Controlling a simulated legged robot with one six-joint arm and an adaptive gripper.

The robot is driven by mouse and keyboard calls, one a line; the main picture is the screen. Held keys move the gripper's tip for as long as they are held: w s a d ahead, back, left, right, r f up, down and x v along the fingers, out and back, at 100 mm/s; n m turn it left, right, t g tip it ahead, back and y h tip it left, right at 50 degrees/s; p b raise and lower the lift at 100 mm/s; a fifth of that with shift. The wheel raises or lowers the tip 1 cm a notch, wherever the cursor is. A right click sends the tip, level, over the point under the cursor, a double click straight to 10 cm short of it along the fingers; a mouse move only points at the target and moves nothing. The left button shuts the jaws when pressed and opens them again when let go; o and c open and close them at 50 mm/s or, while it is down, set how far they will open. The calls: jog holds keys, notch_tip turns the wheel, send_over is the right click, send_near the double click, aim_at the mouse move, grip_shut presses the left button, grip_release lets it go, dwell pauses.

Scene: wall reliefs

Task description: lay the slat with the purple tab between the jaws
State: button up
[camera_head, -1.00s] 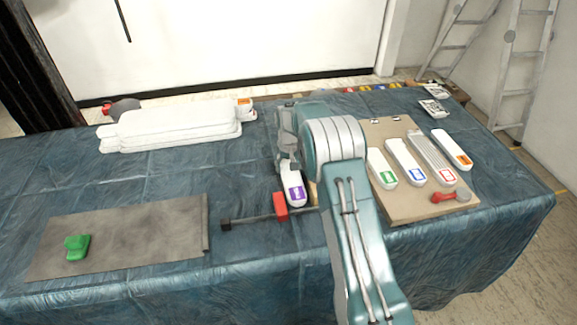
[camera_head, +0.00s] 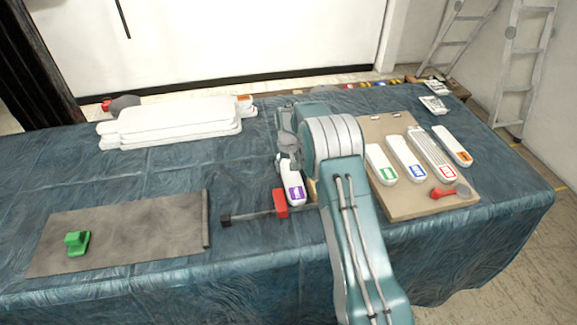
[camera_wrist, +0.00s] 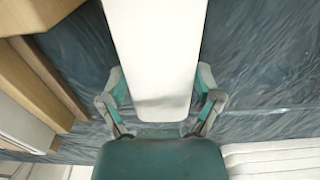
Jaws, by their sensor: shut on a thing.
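A white slat with a purple tab (camera_head: 295,195) is in my gripper in the head view, its tab end toward the table's front edge. The white slat (camera_wrist: 155,45) shows in the wrist view, between the two fingers of my gripper (camera_wrist: 160,76), which is shut on it. A bar clamp with a red jaw (camera_head: 280,204) lies just in front of the tab end. Its dark bar (camera_head: 250,216) runs left to a black end piece (camera_head: 226,221). My arm hides the clamp's right part. I cannot tell whether the slat touches the table.
A tan board (camera_head: 408,207) on the right bears several tabbed slats and a red-handled tool (camera_head: 443,193). White panels (camera_head: 170,127) are stacked at back left. A grey mat (camera_head: 130,240) at front left holds a green block (camera_head: 76,243).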

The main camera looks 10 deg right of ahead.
jog(key=shift+f, duration=0.55)
jog(key=o, duration=1)
jog(key=shift+r, duration=0.1)
notch_tip(320, 180, up, 12)
jog(key=s+r+t, duration=0.3)
jog(key=s+r, duration=1.5)
jog(key=r, duration=0.1)
jog(key=s+f+t, duration=0.1)
jog(key=s+t, duration=0.1)
jog(key=s, duration=2.1)
jog(key=shift+t, duration=0.3)
